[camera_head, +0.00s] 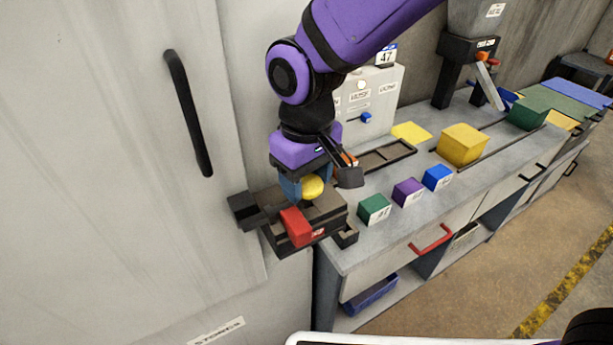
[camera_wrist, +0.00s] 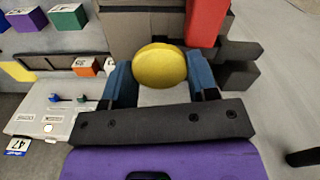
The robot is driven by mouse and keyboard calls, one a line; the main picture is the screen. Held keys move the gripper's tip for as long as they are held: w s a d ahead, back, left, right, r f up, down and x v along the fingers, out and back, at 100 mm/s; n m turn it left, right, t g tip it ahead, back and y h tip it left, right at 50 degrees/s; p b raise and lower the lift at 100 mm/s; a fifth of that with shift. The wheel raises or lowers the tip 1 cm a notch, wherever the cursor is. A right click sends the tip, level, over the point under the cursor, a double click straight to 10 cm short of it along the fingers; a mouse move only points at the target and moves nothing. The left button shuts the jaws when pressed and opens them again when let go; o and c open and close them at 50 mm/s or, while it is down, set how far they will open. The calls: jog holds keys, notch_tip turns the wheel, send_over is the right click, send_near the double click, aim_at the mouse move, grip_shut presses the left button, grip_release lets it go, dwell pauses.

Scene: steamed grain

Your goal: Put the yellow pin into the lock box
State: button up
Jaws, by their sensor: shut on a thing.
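The yellow pin (camera_head: 312,187) shows as a round yellow head, and it also shows in the wrist view (camera_wrist: 160,67). My gripper (camera_head: 296,187) is shut on it, with a blue finger on each side in the wrist view (camera_wrist: 161,80). The dark lock box (camera_head: 328,212) with a red block (camera_head: 295,227) on its front is directly below the pin. It fills the top middle of the wrist view (camera_wrist: 140,35). The pin's lower part is hidden, so I cannot tell whether it is in the box.
Green (camera_head: 374,208), purple (camera_head: 407,192) and blue (camera_head: 437,177) cubes stand along the bench's front. A larger yellow block (camera_head: 462,144) and a dark tray (camera_head: 385,157) are behind. A grey cabinet with a black handle (camera_head: 188,112) stands at left.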

aim_at(307, 182)
jog(key=shift+f, duration=0.6)
dwell(0.4)
jog(key=o, duration=0.7)
jog(key=shift+r, duration=0.15)
jog(key=shift+r, duration=5.35)
